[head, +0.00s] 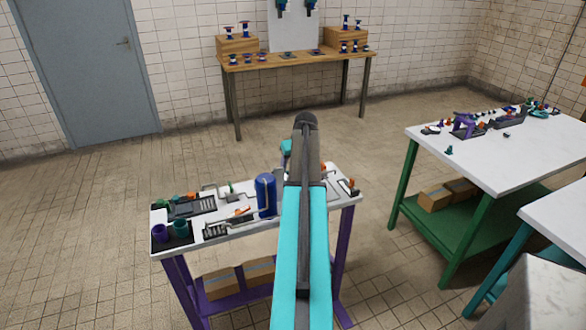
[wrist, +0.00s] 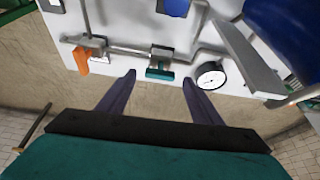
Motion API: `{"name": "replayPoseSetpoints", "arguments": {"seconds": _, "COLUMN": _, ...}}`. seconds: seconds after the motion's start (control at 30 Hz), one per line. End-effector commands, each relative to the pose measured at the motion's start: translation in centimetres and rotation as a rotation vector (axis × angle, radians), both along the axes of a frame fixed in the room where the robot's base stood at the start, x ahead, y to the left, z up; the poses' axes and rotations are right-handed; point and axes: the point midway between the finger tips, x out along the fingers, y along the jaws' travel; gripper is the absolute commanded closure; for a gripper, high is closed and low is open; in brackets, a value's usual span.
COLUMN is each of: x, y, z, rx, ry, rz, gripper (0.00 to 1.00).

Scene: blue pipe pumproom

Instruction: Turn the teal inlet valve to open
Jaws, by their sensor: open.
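In the wrist view a teal valve piece (wrist: 160,72) sits on a grey pipe at the near edge of a white work surface (wrist: 130,18). My gripper (wrist: 159,78) is open, with its two dark purple fingers apart and nothing between them. The fingertips point toward the valve, one on each side of it in the picture. I cannot tell whether they touch it or how far off they are. In the head view my arm covers part of the purple-legged bench (head: 215,238), and I cannot make out the valve there.
Beside the valve are an orange handle (wrist: 82,60) on the left and a round gauge (wrist: 210,75) on the right. A grey bar (wrist: 240,58) slants past the gauge. A blue cylinder (head: 265,195) stands on the bench. A green-legged table (head: 490,158) stands right, with floor between.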

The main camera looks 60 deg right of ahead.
Motion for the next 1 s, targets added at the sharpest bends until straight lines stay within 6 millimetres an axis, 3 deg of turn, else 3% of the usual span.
{"name": "replayPoseSetpoints", "arguments": {"seconds": 1.0, "x": -3.6, "y": 2.5, "z": 10.8, "rx": -0.002, "ry": -0.002, "rz": 0.000, "gripper": 0.41}}
